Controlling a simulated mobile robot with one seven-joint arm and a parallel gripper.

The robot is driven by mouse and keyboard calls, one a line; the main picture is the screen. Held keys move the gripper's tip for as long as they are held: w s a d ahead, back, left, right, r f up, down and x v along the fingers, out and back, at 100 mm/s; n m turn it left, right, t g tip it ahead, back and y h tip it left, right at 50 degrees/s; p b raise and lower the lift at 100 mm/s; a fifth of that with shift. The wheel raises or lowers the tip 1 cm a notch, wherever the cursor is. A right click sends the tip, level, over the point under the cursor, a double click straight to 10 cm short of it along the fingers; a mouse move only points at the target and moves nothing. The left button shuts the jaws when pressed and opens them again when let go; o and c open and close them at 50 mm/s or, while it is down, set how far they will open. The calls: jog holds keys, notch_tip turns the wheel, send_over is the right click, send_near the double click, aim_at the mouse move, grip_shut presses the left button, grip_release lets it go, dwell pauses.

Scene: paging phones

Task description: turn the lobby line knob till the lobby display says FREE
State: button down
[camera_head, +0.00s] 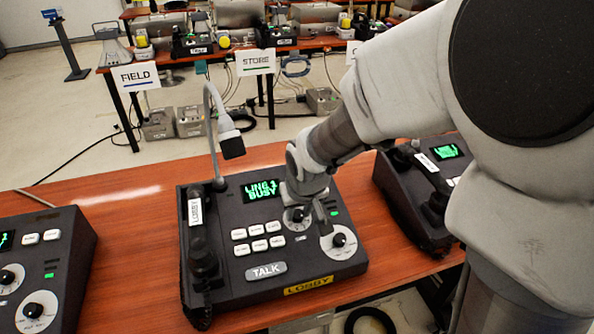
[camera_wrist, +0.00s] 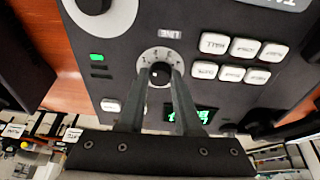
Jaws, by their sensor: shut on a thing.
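The lobby phone (camera_head: 220,271) is a dark desk console with a yellow LOBBY label in the middle of the red-brown table. Its lobby display (camera_head: 262,190) reads "LINE 1 BUSY" in green. The line knob (camera_wrist: 160,70) is a dark knob on a white round dial, below the word LINE in the wrist view. My gripper (camera_wrist: 158,80) is shut on this knob, one finger on each side. In the head view my gripper (camera_head: 304,207) comes down from the upper right and partly covers the line dial (camera_head: 292,218).
A second white dial (camera_head: 339,242) sits close to the lower right of the line knob. A gooseneck microphone (camera_head: 231,145) rises at the console's back left. Other consoles stand left (camera_head: 60,245) and right (camera_head: 405,195). White buttons (camera_head: 258,236) lie left of my gripper.

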jog(key=m+b, duration=0.1)
jog(key=m, duration=0.3)
jog(key=shift+m+h+b, duration=0.3)
jog(key=shift+m+b, duration=0.05)
jog(key=shift+m, duration=0.05)
dwell(0.4)
jog(key=c, duration=0.6)
grip_release()
jog(key=p+v, duration=0.4)
jog(key=v, duration=1.3)
jog(key=shift+r, duration=0.3)
jog(key=shift+r+p, duration=0.1)
jog(key=shift+p, duration=0.2)
